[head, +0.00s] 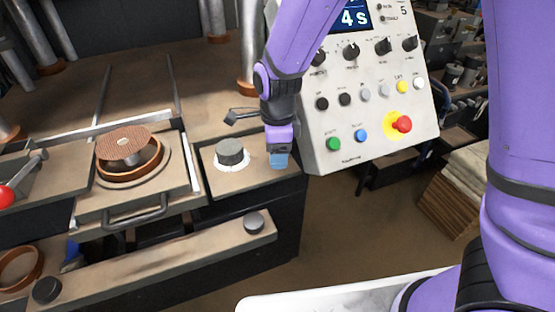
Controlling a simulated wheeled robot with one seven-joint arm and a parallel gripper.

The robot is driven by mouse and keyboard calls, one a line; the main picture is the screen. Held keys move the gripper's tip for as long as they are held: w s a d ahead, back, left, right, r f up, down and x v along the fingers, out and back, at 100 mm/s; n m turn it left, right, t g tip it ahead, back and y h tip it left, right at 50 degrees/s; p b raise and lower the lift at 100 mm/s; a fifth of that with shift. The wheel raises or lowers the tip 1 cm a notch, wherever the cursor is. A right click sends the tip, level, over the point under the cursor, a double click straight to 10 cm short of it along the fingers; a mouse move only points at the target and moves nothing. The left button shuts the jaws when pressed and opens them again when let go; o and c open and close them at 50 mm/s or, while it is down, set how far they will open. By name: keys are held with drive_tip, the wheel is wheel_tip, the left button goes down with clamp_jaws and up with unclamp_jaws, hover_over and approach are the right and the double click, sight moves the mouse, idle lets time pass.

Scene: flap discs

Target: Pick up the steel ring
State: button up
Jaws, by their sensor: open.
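No ring here is plainly steel. A brown ring (20,267) lies at the lower left, cut by the picture's edge. A second, orange-brown ring (149,171) sits on the sliding plate at left, around a grey hub with a textured brown disc (126,143) on top. A pale ring (219,166) lies flat around the foot of a dark grey cylinder (230,152). My gripper (279,160) points down near the bench's right corner, to the right of that cylinder. Its blue tips are open and hold nothing visible; the gap between them is hard to see.
A control panel (352,125) with buttons and a red stop knob stands just right of my gripper. A handle (138,215) projects from the sliding plate. A front rail (175,258) carries dark knobs. A red-knobbed lever (20,185) is at far left. Open floor shows below the panel.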

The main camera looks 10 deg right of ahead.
drive_tip(key=shift+f, duration=0.7)
drive_tip(key=c, duration=0.9)
drive_tip(key=shift+c, duration=0.2)
